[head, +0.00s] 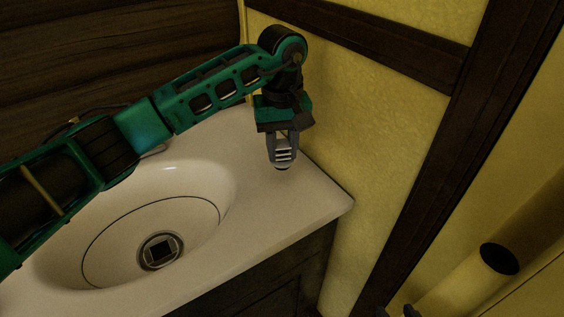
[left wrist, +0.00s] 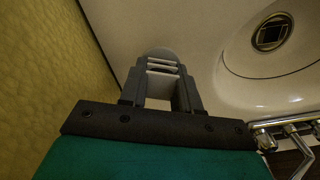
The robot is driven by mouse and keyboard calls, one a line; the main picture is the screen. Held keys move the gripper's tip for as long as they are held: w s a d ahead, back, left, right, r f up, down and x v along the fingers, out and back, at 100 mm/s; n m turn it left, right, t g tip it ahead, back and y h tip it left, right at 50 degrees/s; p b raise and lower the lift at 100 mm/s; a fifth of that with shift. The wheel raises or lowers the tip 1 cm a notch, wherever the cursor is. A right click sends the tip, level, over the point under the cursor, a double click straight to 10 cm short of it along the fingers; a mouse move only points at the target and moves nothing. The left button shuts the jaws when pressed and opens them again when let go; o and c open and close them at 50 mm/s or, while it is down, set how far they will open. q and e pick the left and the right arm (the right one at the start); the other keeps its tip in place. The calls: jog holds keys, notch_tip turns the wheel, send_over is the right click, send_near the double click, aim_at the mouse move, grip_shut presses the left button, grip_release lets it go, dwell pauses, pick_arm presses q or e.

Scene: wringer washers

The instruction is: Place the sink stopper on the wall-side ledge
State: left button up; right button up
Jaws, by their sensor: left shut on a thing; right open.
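My left gripper (head: 283,150) points down over the flat ledge (head: 315,190) between the basin and the yellow wall. It is shut on the sink stopper, a small pale, ribbed piece (left wrist: 162,68) between the fingers with a grey rounded end. The fingers hide much of it. Its dark lower end is low over the ledge; I cannot tell if it touches. The ledge also shows in the left wrist view (left wrist: 120,35). Two dark tips at the bottom edge of the head view appear to be my right gripper (head: 398,311), apart and empty, mostly cut off.
The white basin (head: 205,185) with its round drain (head: 160,250) lies left of the gripper. A chrome tap (left wrist: 290,132) shows in the left wrist view. Yellow wall (head: 400,120) with dark beams borders the ledge. The ledge around the gripper is bare.

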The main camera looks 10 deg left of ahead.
aim_at(282, 164)
pick_arm(q)
jog(key=shift+f, duration=2.1)
jog(key=shift+f+b, duration=0.2)
jog(key=shift+b, duration=0.15)
jog(key=o, duration=1)
jog(key=shift+o, duration=0.2)
notch_tip(282, 164, up, 12)
jog(key=shift+r+p, duration=0.25)
jog(key=shift+p, duration=0.4)
